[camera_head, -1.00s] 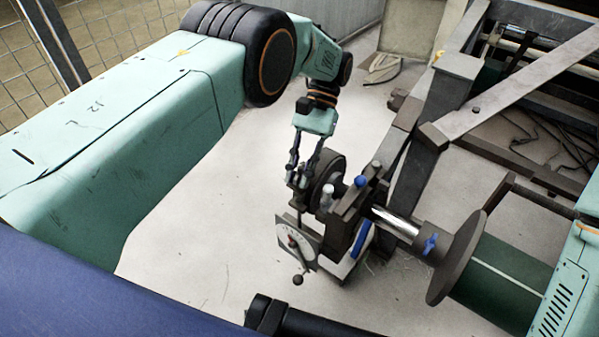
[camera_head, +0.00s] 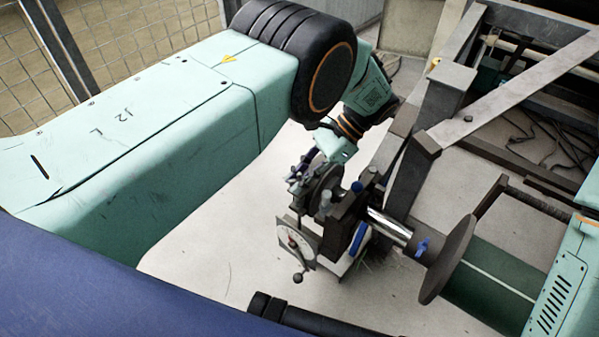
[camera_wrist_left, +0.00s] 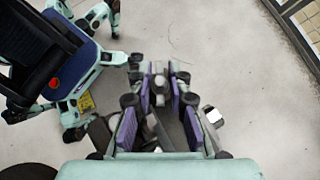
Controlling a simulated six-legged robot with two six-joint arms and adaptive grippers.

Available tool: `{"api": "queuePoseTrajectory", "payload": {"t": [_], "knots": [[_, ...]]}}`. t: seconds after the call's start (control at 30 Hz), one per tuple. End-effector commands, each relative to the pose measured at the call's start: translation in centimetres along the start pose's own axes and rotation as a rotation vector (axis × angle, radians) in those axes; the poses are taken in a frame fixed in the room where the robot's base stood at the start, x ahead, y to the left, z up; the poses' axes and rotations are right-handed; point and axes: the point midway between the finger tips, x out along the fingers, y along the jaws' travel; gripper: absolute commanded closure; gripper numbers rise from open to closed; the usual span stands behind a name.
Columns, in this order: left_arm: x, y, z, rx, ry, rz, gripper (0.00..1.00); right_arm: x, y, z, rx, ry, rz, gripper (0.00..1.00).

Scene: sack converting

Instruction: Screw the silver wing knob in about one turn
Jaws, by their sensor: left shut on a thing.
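My left gripper (camera_head: 303,172) reaches down to the left side of a dark round wheel (camera_head: 324,187) on the machine's bearing block. In the left wrist view the gripper's purple-padded fingers (camera_wrist_left: 158,80) are closed around a small light silver piece (camera_wrist_left: 158,86), which I take to be the silver wing knob. The fingers cover most of it, and its wings cannot be made out. In the head view the knob is hidden behind the gripper. My right gripper is not in view.
A dial plate (camera_head: 297,243) with a black-ball lever hangs below the wheel. A blue ball knob (camera_head: 357,187) and a blue handle (camera_head: 360,239) sit on the bearing block. A shiny shaft (camera_head: 390,226) runs to a round flange (camera_head: 447,262). Floor left of the dial is clear.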

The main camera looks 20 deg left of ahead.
Motion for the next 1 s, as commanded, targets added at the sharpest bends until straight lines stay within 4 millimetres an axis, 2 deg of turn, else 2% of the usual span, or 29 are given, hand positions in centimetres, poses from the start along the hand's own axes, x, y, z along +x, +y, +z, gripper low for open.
{"api": "queuePoseTrajectory", "payload": {"t": [0.63, 0.67, 0.9, 1.0], "knots": [[0.13, 0.02, 0.08, 0.034, -0.004, -0.031, 1.0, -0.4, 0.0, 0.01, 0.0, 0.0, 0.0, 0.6], [0.13, 0.02, 0.08, 0.034, -0.005, -0.031, 0.81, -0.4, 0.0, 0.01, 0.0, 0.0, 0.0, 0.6], [0.08, 0.0, 0.04, 0.033, -0.002, -0.032, 0.6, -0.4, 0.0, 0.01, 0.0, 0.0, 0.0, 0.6], [0.06, 0.0, 0.03, 0.033, -0.002, -0.032, 0.59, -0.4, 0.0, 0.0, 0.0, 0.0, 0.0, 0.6]]}}
